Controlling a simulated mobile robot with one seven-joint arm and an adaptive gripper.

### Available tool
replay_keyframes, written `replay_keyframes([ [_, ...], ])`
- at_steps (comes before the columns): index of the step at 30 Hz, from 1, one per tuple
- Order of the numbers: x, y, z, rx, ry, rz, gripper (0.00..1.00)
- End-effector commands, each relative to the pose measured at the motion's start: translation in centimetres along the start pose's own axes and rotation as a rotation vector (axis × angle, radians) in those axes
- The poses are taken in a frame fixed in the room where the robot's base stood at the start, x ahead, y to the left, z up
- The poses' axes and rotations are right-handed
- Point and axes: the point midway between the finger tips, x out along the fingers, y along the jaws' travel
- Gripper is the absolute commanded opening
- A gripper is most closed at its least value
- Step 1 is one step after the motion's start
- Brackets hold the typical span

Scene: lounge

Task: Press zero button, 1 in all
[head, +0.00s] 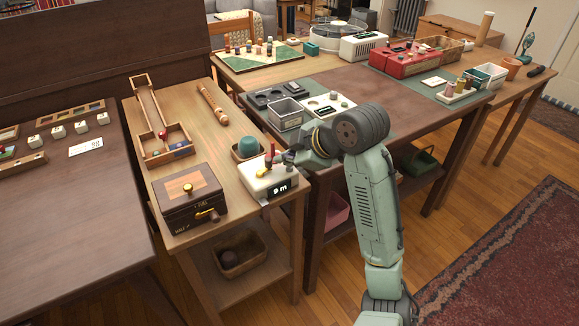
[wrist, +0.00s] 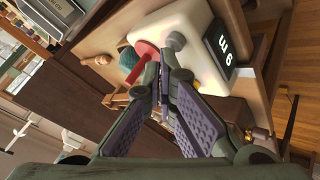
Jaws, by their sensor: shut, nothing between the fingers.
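A white boxy device (head: 257,184) stands at the front corner of the light wooden table. On top are a red part (wrist: 146,50) and a round grey button (wrist: 175,41). No zero label is legible on either. My gripper (head: 285,158) is shut and empty, above the device's top. In the wrist view, the fingertips (wrist: 163,72) are close to the red part and grey button and partly cover the device. I cannot tell if they touch.
A wooden rolling pin (head: 213,103) lies farther back. A grey bin (head: 285,114) stands on the brown table to the right. The light table's middle is fairly clear.

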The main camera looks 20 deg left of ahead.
Motion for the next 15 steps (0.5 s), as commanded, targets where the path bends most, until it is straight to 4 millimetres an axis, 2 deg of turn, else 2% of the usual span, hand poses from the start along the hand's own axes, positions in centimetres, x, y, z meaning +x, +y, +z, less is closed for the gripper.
replay_keyframes([
  [15, 0.49, -0.36, 0.35, 0.0, 0.0, 0.0, 0.0],
])
